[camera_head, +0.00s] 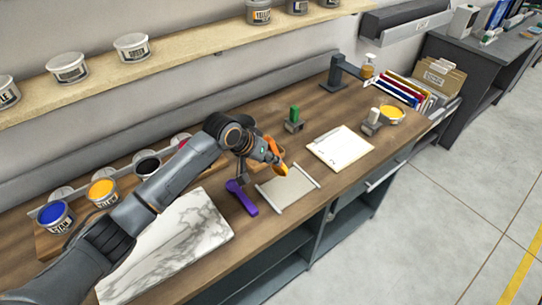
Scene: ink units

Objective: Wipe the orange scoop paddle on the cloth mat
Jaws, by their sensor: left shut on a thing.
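My left gripper (266,154) comes in from the left and is shut on the orange scoop paddle (275,147). The paddle slants down, and a yellow-orange part (281,170) shows at its lower end. The cloth mat (288,189) is a grey sheet with pale bars along two sides, lying on the wooden bench. The paddle's lower end is by the mat's far edge; I cannot tell whether it touches. My right gripper is not in view.
A purple tool (241,197) lies left of the mat, beside a white marble slab (185,245). Open ink tubs, one blue (54,214) and one yellow (102,188), stand at left. White paper (340,148), a green-topped holder (294,120) and a yellow-filled tub (391,114) are to the right.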

